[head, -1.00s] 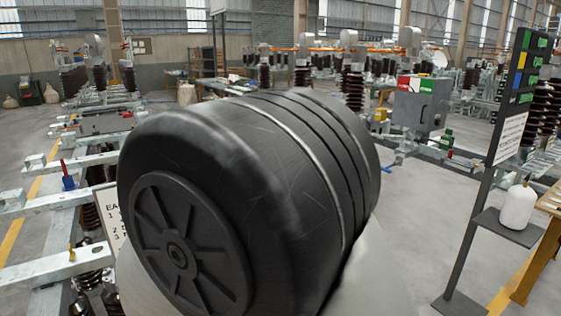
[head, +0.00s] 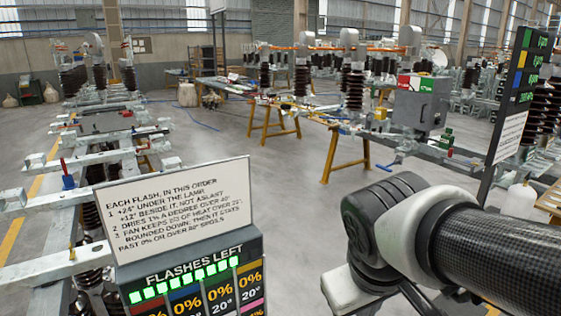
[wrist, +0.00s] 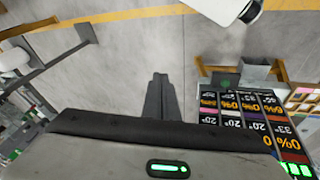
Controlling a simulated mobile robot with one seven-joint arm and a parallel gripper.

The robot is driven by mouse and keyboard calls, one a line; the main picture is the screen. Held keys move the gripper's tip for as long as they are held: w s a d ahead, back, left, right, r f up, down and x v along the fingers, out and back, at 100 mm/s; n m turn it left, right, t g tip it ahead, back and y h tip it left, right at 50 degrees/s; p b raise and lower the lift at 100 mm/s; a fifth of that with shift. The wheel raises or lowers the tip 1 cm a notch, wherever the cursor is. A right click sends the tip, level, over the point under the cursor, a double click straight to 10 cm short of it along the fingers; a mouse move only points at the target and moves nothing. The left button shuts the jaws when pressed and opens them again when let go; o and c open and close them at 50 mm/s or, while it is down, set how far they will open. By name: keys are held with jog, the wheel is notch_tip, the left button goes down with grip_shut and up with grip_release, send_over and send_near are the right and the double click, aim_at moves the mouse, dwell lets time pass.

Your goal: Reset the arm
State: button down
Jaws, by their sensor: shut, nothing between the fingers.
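My gripper (wrist: 160,96) shows in the wrist view. Its two dark fingers lie together with nothing between them, over bare grey floor. In the head view my arm, with a black joint, a white collar and a dark woven tube, reaches in from the lower right. I cannot make out the fingers in that view.
A display panel reading FLASHES LEFT (head: 195,252) stands low in front, with a white instruction sign (head: 175,205) above it. A dark stand with a labelled board (head: 512,110) is at the right. Isolator frames (head: 95,120) line the left. Floor in the middle is clear.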

notch_tip(320, 180, up, 17)
jog(key=s+m+t+y+p, duration=0.1)
jog(key=s+m+p, duration=0.1)
jog(key=p, duration=1.2)
jog(key=shift+s+d+r+m+y, duration=0.15)
jog(key=shift+s+d+m+y, duration=0.2)
jog(key=shift+m, duration=0.45)
